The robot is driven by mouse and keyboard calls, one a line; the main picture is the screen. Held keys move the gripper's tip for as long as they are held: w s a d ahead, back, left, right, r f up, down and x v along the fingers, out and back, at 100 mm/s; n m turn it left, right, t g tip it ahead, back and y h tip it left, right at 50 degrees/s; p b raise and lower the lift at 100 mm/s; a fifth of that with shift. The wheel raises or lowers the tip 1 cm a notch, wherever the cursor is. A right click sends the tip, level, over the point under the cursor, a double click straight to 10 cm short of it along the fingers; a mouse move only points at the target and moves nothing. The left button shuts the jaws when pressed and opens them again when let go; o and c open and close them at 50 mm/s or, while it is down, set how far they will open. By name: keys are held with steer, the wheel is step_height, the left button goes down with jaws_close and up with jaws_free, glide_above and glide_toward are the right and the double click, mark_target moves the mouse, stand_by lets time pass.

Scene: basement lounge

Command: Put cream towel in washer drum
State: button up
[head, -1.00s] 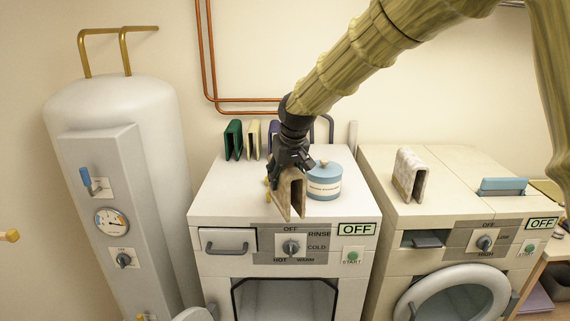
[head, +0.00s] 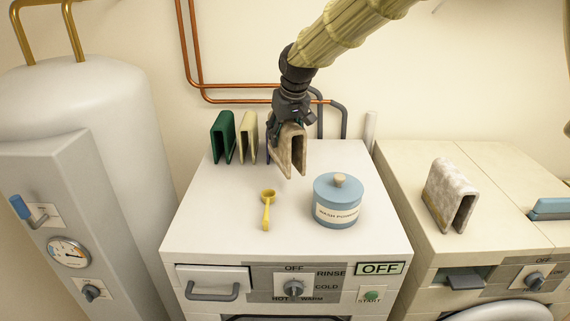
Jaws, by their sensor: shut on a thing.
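The cream towel (head: 248,137), folded and pale yellow, stands on the back left of the washer's top (head: 215,222), beside a dark green towel (head: 223,137). My gripper (head: 284,128) is shut on a different, tan-brown folded towel (head: 290,152) just right of the cream one. I cannot tell whether this towel touches the top. A sliver of a dark purple towel shows behind it, mostly hidden. The washer's drum opening is almost wholly below the picture; only its upper edge (head: 290,318) shows.
A blue wash powder jar (head: 337,202) and a yellow scoop (head: 267,208) stand on the washer's top. A mottled grey towel (head: 450,194) stands on the machine at right. A white tank (head: 90,130) is at left; copper pipes (head: 240,100) run behind. The front left of the top is clear.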

steer(key=shift+d+f+p, duration=0.1)
steer(key=shift+f+p, duration=1.15)
steer(key=shift+f, duration=2.8)
steer(key=shift+s, duration=0.1)
steer(key=shift+s, duration=0.1)
steer(key=o, duration=1.1)
